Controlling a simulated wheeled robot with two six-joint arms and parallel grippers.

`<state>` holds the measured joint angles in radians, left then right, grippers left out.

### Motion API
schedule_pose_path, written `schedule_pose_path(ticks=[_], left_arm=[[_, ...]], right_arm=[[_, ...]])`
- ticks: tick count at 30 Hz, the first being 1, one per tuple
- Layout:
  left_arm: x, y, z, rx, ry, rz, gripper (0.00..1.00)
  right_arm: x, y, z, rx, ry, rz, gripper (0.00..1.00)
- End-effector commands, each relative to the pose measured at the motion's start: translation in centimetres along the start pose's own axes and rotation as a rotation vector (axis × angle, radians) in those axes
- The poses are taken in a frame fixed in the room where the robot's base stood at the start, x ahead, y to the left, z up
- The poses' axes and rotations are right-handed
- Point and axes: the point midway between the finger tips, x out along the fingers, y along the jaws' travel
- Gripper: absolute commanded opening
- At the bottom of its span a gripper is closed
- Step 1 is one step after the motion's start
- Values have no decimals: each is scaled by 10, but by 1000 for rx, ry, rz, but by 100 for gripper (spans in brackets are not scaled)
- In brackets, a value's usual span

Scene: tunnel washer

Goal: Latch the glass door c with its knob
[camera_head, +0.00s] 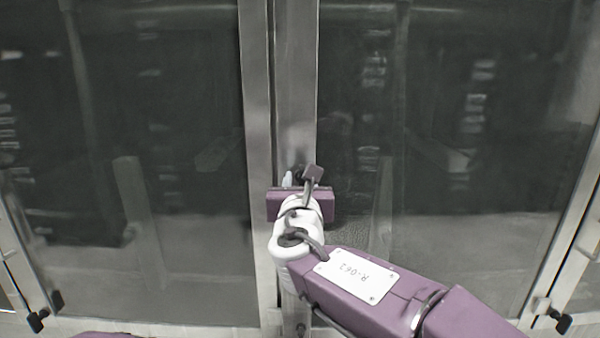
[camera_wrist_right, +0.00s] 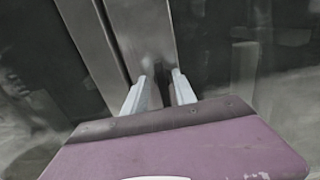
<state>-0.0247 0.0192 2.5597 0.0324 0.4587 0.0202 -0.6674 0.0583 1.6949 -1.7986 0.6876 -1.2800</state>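Two tall glass doors meet at the metal frame in the middle of the head view, one left (camera_head: 130,110) and one right (camera_head: 440,110). I cannot tell which is glass door c. My right gripper (camera_head: 300,180) is at the right-hand upright of this frame (camera_head: 296,70). In the right wrist view its two pale fingers (camera_wrist_right: 160,88) stand apart, pointing at the metal upright (camera_wrist_right: 145,35). A small dark shape (camera_wrist_right: 160,72), perhaps the knob, shows between or just beyond the fingertips. Contact is unclear. The gripper body hides much in the head view. My left gripper is out of view.
Small black handles sit low at the outer door edges, at left (camera_head: 37,321) and right (camera_head: 562,322). Slanted metal frames (camera_head: 572,220) bound the glass at both sides. The space before the left door is mostly clear.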

Motion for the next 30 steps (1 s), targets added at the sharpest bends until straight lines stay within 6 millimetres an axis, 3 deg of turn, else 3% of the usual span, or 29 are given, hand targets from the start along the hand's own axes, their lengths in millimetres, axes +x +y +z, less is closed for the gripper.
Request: schedule_pose_path(ticks=[10, 11, 14, 15, 23, 30], left_arm=[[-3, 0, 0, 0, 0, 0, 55], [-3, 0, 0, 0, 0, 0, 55], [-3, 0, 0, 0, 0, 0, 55], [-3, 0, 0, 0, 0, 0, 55], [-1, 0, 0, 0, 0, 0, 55], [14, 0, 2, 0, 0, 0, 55]], right_arm=[[10, 0, -1, 0, 0, 0, 33], [10, 0, -1, 0, 0, 0, 30], [10, 0, -1, 0, 1, 0, 2], [10, 0, -1, 0, 1, 0, 0], [10, 0, -2, 15, 0, 0, 0], [10, -1, -4, 119, -1, 0, 0]])
